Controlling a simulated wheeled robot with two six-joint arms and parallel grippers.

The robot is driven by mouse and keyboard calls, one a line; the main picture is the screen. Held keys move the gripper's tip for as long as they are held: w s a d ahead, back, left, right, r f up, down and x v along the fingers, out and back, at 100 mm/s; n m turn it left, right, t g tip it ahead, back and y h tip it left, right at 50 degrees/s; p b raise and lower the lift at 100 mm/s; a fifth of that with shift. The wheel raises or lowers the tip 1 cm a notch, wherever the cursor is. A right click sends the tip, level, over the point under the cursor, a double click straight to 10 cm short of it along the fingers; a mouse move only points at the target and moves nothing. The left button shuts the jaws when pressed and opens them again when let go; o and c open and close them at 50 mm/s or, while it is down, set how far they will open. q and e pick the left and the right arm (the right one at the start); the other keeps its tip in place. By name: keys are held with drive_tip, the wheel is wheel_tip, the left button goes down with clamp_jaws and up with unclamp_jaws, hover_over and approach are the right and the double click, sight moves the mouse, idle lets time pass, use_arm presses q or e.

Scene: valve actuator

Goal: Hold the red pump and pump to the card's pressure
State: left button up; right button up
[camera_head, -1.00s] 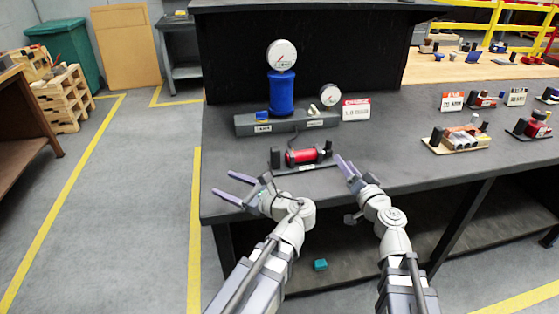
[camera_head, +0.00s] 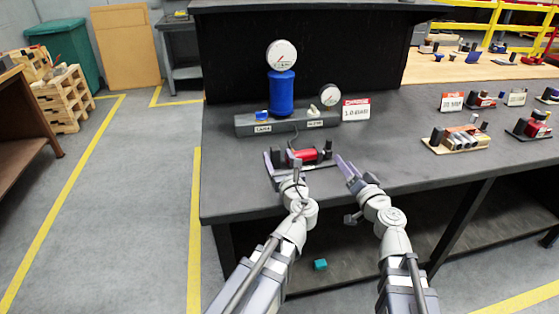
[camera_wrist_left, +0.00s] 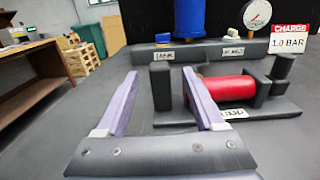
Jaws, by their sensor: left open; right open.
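The red pump (camera_head: 309,155) lies on its dark base on the bench; it also shows in the left wrist view (camera_wrist_left: 220,89). My left gripper (camera_head: 282,160) is open at the pump's left end; in the left wrist view its fingers (camera_wrist_left: 158,85) point forward, the right finger close in front of the pump's left part. I cannot tell whether they touch. My right gripper (camera_head: 350,170) is open to the right of the pump. The card (camera_head: 356,110) reads 1.0 bar, also in the left wrist view (camera_wrist_left: 288,38). A blue cylinder (camera_head: 281,92) carries a round gauge (camera_head: 281,55).
A grey manifold block (camera_head: 245,124) behind the pump holds a blue knob, a pale knob and a smaller gauge (camera_head: 330,95). Other parts on trays (camera_head: 458,147) stand at the right.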

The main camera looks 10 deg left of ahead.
use_arm(q)
drive_tip(key=x, duration=0.6)
drive_tip(key=shift+w+a, duration=0.2)
drive_tip(key=shift+w, duration=0.15)
clamp_jaws()
idle(0.3)
idle(0.6)
idle(1.2)
